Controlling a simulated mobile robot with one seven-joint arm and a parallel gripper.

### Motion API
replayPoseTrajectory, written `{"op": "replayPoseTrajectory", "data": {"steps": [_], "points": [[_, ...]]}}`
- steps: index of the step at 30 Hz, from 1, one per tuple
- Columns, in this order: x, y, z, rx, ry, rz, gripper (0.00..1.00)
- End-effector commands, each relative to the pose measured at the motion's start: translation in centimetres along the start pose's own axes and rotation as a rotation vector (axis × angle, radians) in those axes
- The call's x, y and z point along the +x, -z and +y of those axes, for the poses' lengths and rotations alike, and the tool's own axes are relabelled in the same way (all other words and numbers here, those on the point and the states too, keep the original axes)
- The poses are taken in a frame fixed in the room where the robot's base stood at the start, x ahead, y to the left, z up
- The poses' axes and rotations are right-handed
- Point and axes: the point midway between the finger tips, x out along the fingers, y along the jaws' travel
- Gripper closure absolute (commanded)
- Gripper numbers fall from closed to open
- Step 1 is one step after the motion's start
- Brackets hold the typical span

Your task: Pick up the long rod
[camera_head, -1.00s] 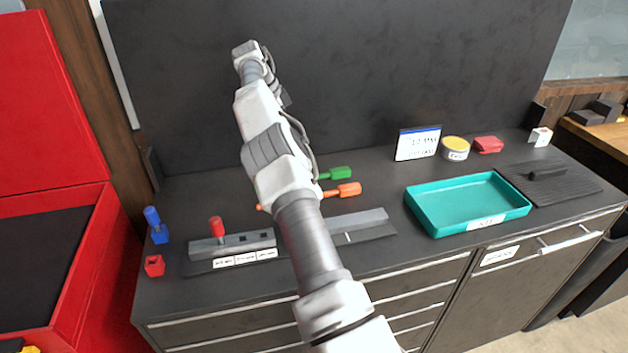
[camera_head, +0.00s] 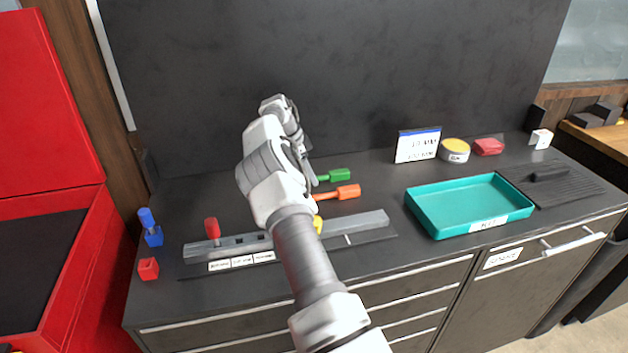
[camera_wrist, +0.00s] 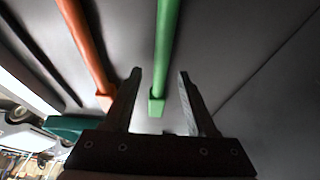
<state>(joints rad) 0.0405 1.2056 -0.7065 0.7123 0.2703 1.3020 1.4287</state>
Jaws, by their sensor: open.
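A green rod (camera_head: 333,175) and an orange rod (camera_head: 347,192) with thick ends lie on the dark counter, side by side. My arm hides their left parts in the head view, so I cannot tell there which is longer. In the wrist view, the green rod (camera_wrist: 166,45) runs down from the top edge, its thick end between my finger lines. The orange rod (camera_wrist: 88,45) lies to the left, outside the fingers. My gripper (camera_wrist: 160,72) is open and empty, apparently above the green rod.
A grey slotted block (camera_head: 365,224) with a red-topped peg (camera_head: 212,229) lies in front of the rods. A yellow piece (camera_head: 318,224) shows beside my arm. A teal tray (camera_head: 413,211) stands right. A white sign (camera_head: 417,146) and dark wall (camera_head: 400,70) are behind.

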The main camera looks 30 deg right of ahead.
Motion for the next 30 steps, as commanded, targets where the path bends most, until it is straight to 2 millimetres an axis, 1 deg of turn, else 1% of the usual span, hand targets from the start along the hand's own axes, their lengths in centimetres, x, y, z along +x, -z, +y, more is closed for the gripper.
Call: {"op": "replayPoseTrajectory", "data": {"steps": [1, 4, 21, 23, 24, 26, 30], "points": [[0.45, 0.03, 0.03, 0.0, -0.001, 0.001, 0.43], [0.82, 0.04, -0.01, 0.0, 0.001, 0.001, 0.43], [1.14, -0.15, 0.0, 0.0, 0.001, -0.001, 0.43], [1.11, -0.13, 0.0, 0.0, 0.001, 0.0, 0.52], [1.11, -0.13, 0.0, 0.0, 0.001, 0.0, 0.59], [1.12, -0.13, 0.0, 0.0, 0.001, 0.0, 0.7], [1.12, -0.13, 0.0, 0.0, 0.001, 0.0, 0.95]]}}
